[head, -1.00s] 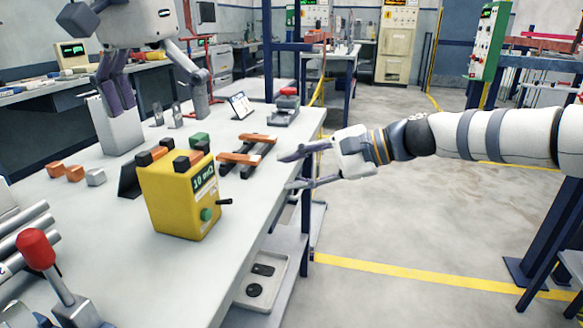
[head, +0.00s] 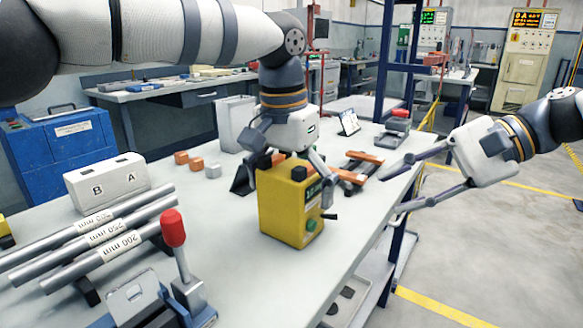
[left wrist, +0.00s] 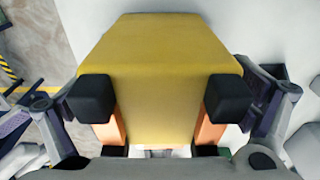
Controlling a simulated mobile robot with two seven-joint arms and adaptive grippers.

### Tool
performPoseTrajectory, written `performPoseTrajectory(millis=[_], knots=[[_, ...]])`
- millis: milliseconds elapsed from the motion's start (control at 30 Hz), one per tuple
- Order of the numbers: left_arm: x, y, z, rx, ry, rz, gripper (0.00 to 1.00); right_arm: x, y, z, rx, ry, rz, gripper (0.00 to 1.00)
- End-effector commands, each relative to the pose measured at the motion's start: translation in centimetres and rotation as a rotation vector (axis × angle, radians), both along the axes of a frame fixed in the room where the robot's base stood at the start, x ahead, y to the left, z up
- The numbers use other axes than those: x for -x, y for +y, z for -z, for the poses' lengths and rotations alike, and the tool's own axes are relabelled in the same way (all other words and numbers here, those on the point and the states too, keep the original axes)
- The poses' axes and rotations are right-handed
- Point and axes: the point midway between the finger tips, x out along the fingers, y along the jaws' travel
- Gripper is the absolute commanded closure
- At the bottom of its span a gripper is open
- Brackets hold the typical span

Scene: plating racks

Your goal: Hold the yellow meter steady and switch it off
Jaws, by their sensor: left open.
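The yellow meter (head: 283,208) stands upright near the table's right edge. Its right-hand face has a green knob (head: 311,225) and a black lever (head: 330,216). My left gripper (head: 290,172) is open above the meter, pointing down, with a finger on either side of its top. My right gripper (head: 394,191) is open and empty, right of the meter beyond the table edge.
Orange-and-black bars (head: 352,172) lie behind the meter. A red-knobbed lever (head: 175,240) stands front left, beside metal rods (head: 95,240) and a white A/B box (head: 108,182). Small orange and grey blocks (head: 196,164) sit further back.

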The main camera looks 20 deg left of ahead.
Motion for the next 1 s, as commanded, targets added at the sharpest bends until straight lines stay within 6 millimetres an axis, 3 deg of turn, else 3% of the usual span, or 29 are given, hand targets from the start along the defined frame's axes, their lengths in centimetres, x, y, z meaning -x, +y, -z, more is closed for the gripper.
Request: performPoseTrajectory(millis=[233,533,1000], knots=[[-0.03,-0.01,0.06,0.000,-0.001,0.000,0.02,-0.01,-0.01,-0.02,-0.001,0.000,0.000,0.67],[-0.02,0.01,0.11,0.000,0.000,0.000,0.67,-0.01,0.00,0.00,-0.001,0.000,0.000,0.67],[-0.02,0.11,0.30,-0.004,0.003,0.001,0.68,-0.02,-0.01,0.08,0.000,0.001,0.001,0.67]])
